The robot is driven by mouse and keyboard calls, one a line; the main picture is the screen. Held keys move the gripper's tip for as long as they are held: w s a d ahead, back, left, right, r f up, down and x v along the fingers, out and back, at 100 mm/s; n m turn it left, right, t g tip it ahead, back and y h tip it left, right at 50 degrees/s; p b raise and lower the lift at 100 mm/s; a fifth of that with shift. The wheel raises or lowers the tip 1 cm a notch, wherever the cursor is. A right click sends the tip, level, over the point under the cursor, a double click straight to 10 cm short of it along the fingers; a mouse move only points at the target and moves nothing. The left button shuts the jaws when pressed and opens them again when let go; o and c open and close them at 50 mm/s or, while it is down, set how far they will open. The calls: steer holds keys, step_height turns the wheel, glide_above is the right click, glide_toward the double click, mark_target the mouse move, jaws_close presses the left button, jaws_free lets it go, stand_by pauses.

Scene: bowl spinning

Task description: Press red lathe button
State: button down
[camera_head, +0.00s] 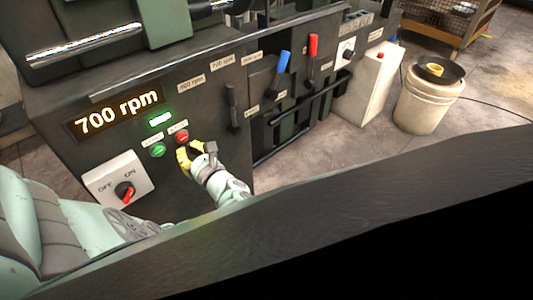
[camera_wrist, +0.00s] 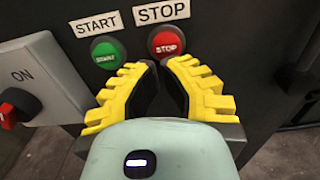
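The red STOP button (camera_head: 181,137) is on the lathe's dark front panel, with a white STOP label above it. It also shows in the wrist view (camera_wrist: 167,42). The green START button (camera_head: 158,150) is just left of it and also shows in the wrist view (camera_wrist: 107,53). My gripper (camera_head: 186,153) has yellow fingers and is just below the red button. In the wrist view my gripper (camera_wrist: 163,66) has its fingertips close together with a small gap, just under the red button, holding nothing. I cannot tell whether they touch the panel.
The display (camera_head: 116,114) reads 700 rpm, with a green lit indicator (camera_head: 160,119) below it. An OFF/ON switch box (camera_head: 118,178) with a red knob is at lower left. Levers with blue (camera_head: 283,61) and red handles stand right. A white bucket (camera_head: 428,105) is on the floor.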

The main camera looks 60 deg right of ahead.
mark_target(183, 138)
steer(key=shift+b+x, duration=0.3)
steer(key=shift+x, duration=1)
steer(key=shift+w, duration=0.1)
